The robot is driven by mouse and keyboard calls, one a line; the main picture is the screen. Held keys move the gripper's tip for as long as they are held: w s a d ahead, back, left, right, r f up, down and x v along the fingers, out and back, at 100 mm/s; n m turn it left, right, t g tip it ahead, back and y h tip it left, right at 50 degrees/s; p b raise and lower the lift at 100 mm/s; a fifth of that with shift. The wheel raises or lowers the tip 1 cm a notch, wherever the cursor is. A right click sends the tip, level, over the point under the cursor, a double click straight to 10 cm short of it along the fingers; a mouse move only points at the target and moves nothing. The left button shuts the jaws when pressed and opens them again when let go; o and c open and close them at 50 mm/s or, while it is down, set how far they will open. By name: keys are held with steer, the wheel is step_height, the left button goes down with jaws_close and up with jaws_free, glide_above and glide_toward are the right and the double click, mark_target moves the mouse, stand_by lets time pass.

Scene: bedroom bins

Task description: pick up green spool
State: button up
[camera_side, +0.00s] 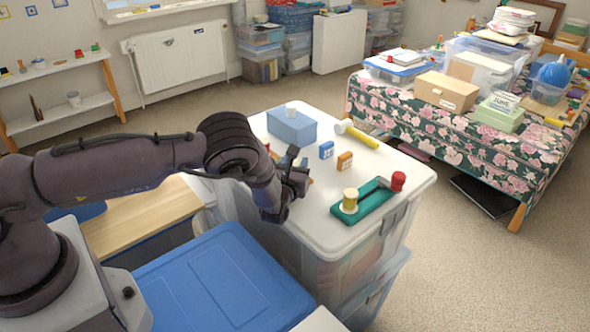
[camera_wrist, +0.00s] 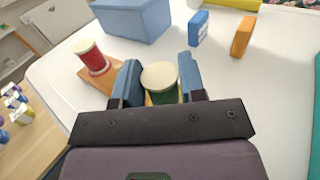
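In the wrist view, the green spool (camera_wrist: 160,78) has a cream top and a dark green body. It sits between the two blue-grey finger pads of my gripper (camera_wrist: 160,72), close to both. I cannot tell whether the pads press on it. In the side view, my gripper (camera_side: 291,180) is low over the left part of the white lid, and it hides the green spool there. A red spool (camera_wrist: 92,57) stands on an orange wooden board (camera_wrist: 98,79) to the left of the gripper.
The white bin lid (camera_side: 325,223) also bears a blue box (camera_side: 291,126), a yellow-handled hammer (camera_side: 357,134), a blue block (camera_side: 326,150), an orange block (camera_side: 344,161) and a green tray (camera_side: 366,208) with a yellow spool (camera_side: 350,201) and a red spool (camera_side: 398,181).

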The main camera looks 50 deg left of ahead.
steer(key=c, duration=0.4)
